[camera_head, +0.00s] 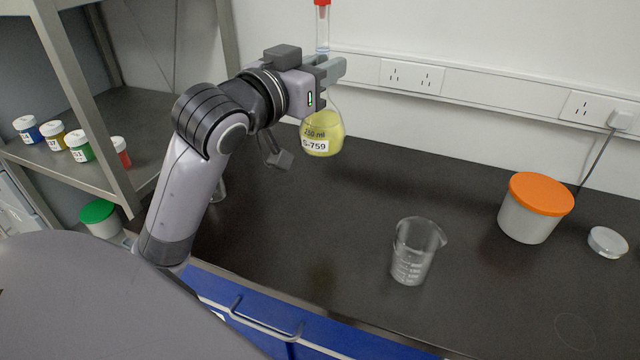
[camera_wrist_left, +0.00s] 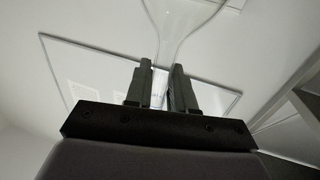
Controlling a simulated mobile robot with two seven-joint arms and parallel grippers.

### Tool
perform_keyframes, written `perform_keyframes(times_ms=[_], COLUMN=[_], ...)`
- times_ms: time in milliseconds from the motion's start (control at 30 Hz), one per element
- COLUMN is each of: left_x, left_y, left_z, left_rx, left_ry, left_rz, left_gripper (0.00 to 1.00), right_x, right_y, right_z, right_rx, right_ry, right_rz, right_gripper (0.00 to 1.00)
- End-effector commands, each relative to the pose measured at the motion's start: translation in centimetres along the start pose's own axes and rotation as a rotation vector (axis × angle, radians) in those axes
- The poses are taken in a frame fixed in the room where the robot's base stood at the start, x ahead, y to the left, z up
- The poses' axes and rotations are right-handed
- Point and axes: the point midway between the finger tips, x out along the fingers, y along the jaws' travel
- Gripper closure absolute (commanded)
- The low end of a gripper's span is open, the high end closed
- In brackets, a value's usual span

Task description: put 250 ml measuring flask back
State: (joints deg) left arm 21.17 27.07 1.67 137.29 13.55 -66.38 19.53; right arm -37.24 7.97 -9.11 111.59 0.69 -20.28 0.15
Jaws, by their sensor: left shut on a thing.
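The measuring flask (camera_head: 323,133) has a red stopper, a long clear neck and a round body with yellow liquid. Its label reads 250 ml and S-759. My left gripper (camera_head: 334,70) is shut on the flask's neck and holds it upright above the dark bench, near the back wall. In the left wrist view, the two fingers (camera_wrist_left: 162,88) are closed around the clear neck, and the flask's glass (camera_wrist_left: 183,22) widens beyond them. My right gripper is not in view.
A glass beaker (camera_head: 414,252) stands mid-bench. An orange-lidded tub (camera_head: 535,207) and a clear dish (camera_head: 607,242) are at right. Small lidded jars (camera_head: 79,146) stand on the left metal shelf. A green-lidded jar (camera_head: 99,218) is below.

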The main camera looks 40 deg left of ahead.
Motion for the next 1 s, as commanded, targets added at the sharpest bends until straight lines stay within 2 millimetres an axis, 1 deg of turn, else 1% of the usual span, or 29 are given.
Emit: perform_keyframes(times_ms=[33, 400, 500, 667, 900, 1000], left_x=[0.0, -0.1, -0.1, 0.0, -0.1, -0.1], left_y=[0.0, 0.0, 0.0, 0.0, 0.0, 0.0], left_z=[1.7, 10.7, 12.2, 13.3, 16.8, 17.3], left_rx=[-0.001, -0.001, -0.001, 0.000, 0.000, 0.000], left_ry=[-0.004, -0.003, -0.001, 0.003, 0.001, 0.003], left_rz=[0.000, -0.001, 0.000, -0.001, -0.001, 0.000], left_gripper=[1.00, 1.00, 1.00, 1.00, 1.00, 1.00], right_x=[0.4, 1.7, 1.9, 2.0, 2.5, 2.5], right_y=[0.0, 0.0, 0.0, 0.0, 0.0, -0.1], right_z=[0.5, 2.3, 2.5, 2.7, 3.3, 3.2], right_rx=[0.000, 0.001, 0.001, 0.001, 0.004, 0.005], right_ry=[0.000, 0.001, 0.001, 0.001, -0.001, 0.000], right_rz=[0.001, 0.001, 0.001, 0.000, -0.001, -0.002], right_gripper=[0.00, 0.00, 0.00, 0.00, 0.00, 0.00])
